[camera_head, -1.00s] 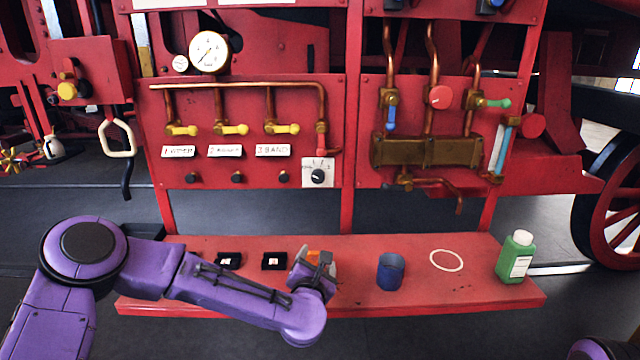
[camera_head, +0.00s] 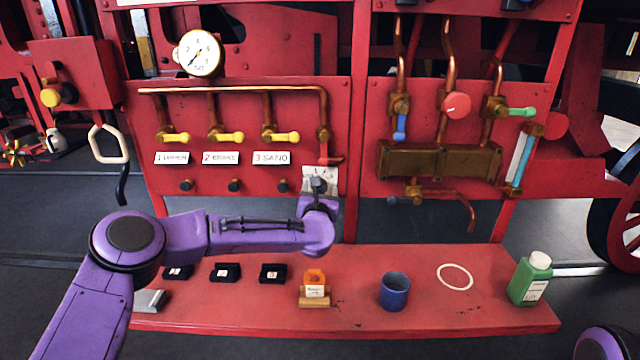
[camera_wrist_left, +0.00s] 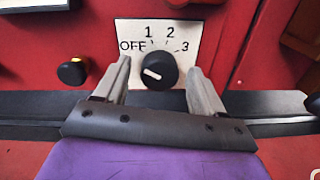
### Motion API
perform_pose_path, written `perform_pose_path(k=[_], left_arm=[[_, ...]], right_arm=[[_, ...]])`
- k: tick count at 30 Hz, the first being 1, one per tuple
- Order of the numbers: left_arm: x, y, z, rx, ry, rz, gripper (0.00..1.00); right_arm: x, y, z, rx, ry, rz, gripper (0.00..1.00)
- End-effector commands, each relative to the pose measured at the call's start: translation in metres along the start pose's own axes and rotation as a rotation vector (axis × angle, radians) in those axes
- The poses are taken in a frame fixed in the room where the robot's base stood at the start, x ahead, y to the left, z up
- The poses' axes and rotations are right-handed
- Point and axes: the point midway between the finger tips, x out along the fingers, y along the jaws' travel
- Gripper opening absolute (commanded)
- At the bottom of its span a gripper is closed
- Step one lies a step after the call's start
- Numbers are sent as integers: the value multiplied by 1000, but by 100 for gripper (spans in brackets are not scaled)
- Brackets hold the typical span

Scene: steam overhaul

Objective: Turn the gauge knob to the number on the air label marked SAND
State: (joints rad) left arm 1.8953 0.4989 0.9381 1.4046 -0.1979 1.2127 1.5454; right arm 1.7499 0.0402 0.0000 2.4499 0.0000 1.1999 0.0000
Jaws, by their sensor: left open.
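The gauge knob (camera_wrist_left: 159,71) is a round black knob with a white mark, on a white plate (camera_wrist_left: 190,33) reading OFF, 1, 2, 3. In the head view the left gripper (camera_head: 319,186) covers most of the knob. The SAND label (camera_head: 271,158) is white and reads "3 SAND", under the right yellow valve handle (camera_head: 287,137). My right gripper is not in view.
Labels numbered 1 (camera_head: 172,158) and 2 (camera_head: 221,158) are left of it. A dial gauge (camera_head: 199,53) sits above. The red shelf (camera_head: 430,318) below holds black blocks, an orange item (camera_head: 315,277), a blue cup (camera_head: 394,292) and a green bottle (camera_head: 530,280).

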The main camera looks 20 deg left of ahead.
Motion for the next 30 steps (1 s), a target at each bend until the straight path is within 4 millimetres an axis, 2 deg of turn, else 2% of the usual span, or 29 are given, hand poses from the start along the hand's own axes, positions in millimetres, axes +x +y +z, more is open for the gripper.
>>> perform_pose_path(k=[3,10,11,15,16,30], left_arm=[[7,0,0,0,0,-1,70],[8,0,0,0,0,-1,70],[8,0,0,1,0,-1,66],[8,0,0,1,0,-1,21],[8,0,0,1,0,-1,14],[8,0,-2,82,1,0,14]], right_arm=[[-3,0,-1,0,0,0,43],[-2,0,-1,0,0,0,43],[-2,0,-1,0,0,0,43],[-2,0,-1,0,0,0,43],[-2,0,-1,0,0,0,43],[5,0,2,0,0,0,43]])
